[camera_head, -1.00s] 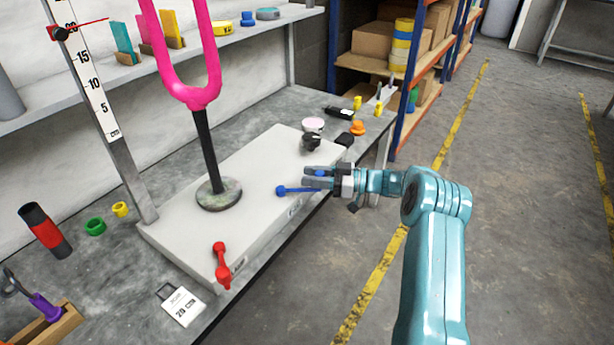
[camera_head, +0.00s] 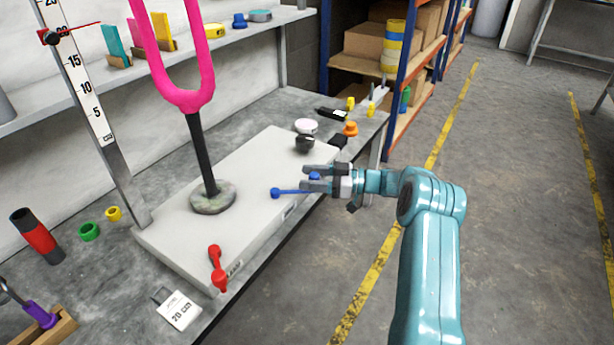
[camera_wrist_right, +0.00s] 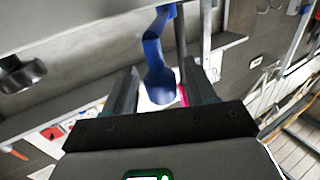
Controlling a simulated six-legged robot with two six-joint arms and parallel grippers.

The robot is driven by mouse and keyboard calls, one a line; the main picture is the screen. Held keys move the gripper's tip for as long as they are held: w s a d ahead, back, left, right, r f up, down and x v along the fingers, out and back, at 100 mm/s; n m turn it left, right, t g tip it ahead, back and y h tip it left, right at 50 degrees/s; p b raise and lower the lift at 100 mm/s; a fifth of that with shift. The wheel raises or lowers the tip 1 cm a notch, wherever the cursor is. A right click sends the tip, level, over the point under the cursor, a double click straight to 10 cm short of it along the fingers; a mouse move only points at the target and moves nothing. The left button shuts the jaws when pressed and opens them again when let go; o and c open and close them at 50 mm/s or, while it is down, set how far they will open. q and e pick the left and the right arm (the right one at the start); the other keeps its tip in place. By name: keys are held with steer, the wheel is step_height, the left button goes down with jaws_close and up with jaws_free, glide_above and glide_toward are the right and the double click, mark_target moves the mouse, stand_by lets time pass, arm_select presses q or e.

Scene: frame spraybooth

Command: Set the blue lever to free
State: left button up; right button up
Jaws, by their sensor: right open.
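The blue lever (camera_head: 290,191) is on the front edge of the pale base block (camera_head: 255,170), its arm running from a round end at left to a blue end at right. My right gripper (camera_head: 307,177) is open at the right end of the lever, with that blue end showing between its fingers. In the right wrist view the lever (camera_wrist_right: 155,55) hangs down between the two open fingers (camera_wrist_right: 160,90); whether either finger touches it I cannot tell. The markings by the lever are partly hidden or too small to read. My left gripper is not in view.
A red lever (camera_head: 216,265) is on the same block, left of the blue one. A pink fork (camera_head: 188,95) stands on a black post there. A black knob (camera_head: 304,144) sits behind my gripper. The floor (camera_head: 520,200) at right is clear.

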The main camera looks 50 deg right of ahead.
steer(key=p+v, duration=0.1)
steer(key=v, duration=1.4)
steer(key=shift+p, duration=0.35)
steer(key=shift+s, duration=0.15)
